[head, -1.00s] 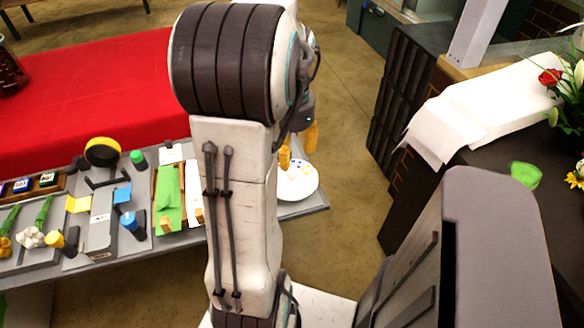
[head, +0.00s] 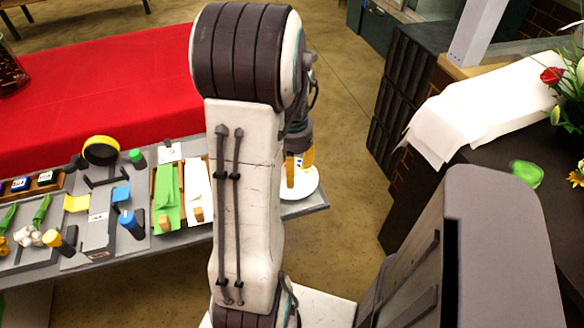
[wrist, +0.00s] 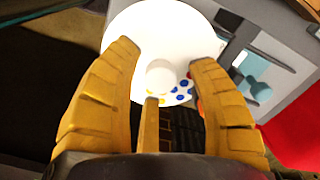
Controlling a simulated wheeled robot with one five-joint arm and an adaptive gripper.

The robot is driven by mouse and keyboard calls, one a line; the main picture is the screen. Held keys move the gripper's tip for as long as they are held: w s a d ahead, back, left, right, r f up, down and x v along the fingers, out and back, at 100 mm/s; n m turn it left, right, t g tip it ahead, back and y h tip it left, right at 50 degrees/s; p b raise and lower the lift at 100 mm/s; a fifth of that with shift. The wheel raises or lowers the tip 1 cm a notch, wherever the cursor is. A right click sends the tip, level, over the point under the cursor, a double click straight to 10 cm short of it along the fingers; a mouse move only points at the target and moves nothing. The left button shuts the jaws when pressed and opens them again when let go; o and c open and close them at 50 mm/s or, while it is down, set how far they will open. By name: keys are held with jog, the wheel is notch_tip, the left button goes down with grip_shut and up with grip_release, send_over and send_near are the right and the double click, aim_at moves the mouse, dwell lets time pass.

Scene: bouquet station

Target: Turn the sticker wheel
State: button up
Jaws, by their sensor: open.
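The sticker wheel (head: 307,190) is a white disc at the right end of the grey table, partly hidden by my gripper (head: 299,170). In the wrist view the wheel (wrist: 140,30) fills the upper middle, with a pale round knob (wrist: 160,76) standing on it and blue and yellow dots (wrist: 183,90) beside the knob. My gripper (wrist: 165,56) is open, its yellow fingers spread on either side of the knob with a shorter yellow finger below it. I cannot tell whether any finger touches the wheel.
Green sheets (head: 167,200) and white sheets (head: 197,185) lie in trays left of the wheel. A blue-topped bottle (head: 131,222) and a yellow-rimmed roll (head: 101,150) stand farther left. A red-covered table (head: 100,90) is behind.

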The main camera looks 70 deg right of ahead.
jog(key=shift+f, duration=0.15)
grip_shut()
dwell(0.6)
